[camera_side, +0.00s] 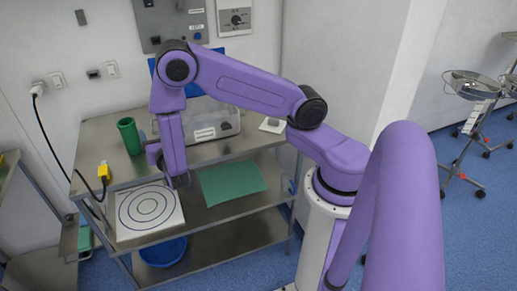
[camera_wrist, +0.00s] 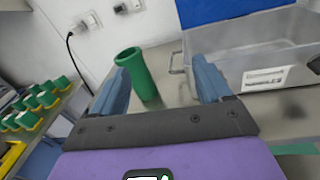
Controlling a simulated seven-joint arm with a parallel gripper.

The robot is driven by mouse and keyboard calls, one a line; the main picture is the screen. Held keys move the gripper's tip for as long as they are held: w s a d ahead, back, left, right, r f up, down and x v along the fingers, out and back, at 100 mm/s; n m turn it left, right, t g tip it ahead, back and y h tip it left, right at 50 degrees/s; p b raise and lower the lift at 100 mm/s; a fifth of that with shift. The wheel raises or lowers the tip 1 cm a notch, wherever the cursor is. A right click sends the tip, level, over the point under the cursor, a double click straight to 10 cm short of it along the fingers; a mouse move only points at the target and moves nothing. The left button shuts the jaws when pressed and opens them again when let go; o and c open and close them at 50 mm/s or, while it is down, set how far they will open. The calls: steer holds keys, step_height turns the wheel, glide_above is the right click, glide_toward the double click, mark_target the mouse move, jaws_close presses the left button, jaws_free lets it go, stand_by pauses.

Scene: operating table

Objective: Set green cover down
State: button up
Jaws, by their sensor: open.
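The green cover (camera_side: 129,136) looks like a hollow, flared tube standing upright at the left of the steel table. In the wrist view the green cover (camera_wrist: 143,76) shows just beyond my gripper, nearer the left finger, which hides a little of its side. My gripper (camera_wrist: 160,68) is open, with its two blue-grey fingers wide apart and nothing held between them. In the side view my arm hangs down to the right of the cover, apart from it.
A metal bin (camera_wrist: 265,55) with a white label stands at the back right of the table. A board with rings (camera_side: 150,211) and a flat green sheet (camera_side: 231,183) lie in front. A yellow plug with a black cable (camera_side: 104,170) is at the left. Green-topped containers (camera_wrist: 38,102) show at far left.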

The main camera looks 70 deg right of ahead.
steer(key=s+d+r+m+g, duration=0.1)
steer(key=s+r+m+g, duration=0.25)
steer(key=s, duration=0.35)
steer(key=s+d+r+m+g, duration=0.1)
steer(key=s+r+m+g, duration=0.25)
steer(key=s+m, duration=0.2)
steer(key=s+a+m+g+y, duration=0.1)
steer(key=s+a+g+y, duration=0.1)
steer(key=s, duration=0.5)
steer(key=s+a+r+m+g+y, duration=0.1)
steer(key=s+a+m+g+y, duration=0.1)
steer(key=s+y, duration=0.3)
steer(key=s+a+m+g+y, duration=0.2)
steer(key=s+a+y, duration=0.1)
steer(key=s, duration=0.6)
steer(key=shift+s+r+g+y, duration=0.3)
steer(key=shift+r+y, duration=0.1)
steer(key=shift+y, duration=0.2)
steer(key=shift+w+d, duration=0.1)
